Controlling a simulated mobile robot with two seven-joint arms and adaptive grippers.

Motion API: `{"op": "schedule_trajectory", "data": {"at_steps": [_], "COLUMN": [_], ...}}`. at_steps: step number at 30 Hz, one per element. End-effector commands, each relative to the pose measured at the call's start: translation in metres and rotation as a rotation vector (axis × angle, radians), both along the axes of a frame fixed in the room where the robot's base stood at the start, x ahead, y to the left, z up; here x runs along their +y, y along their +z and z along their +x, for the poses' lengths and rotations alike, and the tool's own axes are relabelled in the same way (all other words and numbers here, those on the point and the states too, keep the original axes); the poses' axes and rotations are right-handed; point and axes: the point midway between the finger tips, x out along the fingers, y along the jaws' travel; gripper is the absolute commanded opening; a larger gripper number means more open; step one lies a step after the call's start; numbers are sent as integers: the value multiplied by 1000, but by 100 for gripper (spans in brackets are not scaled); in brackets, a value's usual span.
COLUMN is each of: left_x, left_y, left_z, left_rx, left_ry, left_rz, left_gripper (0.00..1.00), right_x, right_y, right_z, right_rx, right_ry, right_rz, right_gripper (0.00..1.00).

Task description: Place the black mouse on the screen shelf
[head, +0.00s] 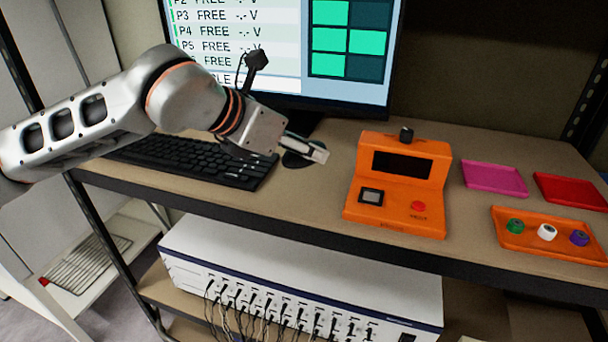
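The screen shelf (330,136) is a brown board with a dark front edge, and the monitor stands on it. My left gripper (306,151) reaches in from the left, low over the shelf, between the keyboard and the orange device. A small dark shape, apparently the black mouse (292,160), shows just under and beside its fingers, mostly covered by them. I cannot tell whether the fingers are closed on it or whether it touches the shelf. My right gripper is out of view.
The black keyboard (190,158) lies left of the gripper. An orange device (398,190) with a black knob stands to the right. Pink (494,179), red (572,190) and orange (525,236) trays lie farther right. The monitor (290,50) is behind. A white cabled box (300,280) sits below.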

Motion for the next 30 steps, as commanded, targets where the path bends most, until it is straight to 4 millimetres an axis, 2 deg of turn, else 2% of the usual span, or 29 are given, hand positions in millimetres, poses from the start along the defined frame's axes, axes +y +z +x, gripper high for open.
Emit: {"op": "schedule_trajectory", "data": {"at_steps": [3,10,17,28,29,30], "left_x": [0,0,0,0,0,0], "left_y": [-15,-30,-61,-65,-65,-65], "left_z": [0,0,0,0,0,0], "left_rx": [-1,1,0,0,-1,-1], "left_ry": [-1,0,-1,-1,-1,-1], "left_rz": [-1,1,0,-1,0,0], "left_gripper": [15,15,15,15,42,53], "right_x": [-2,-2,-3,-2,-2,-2], "right_y": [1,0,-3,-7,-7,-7], "right_z": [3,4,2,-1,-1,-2], "right_rx": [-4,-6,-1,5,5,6], "right_ry": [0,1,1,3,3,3], "right_rz": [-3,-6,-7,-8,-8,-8], "right_gripper": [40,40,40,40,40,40]}}
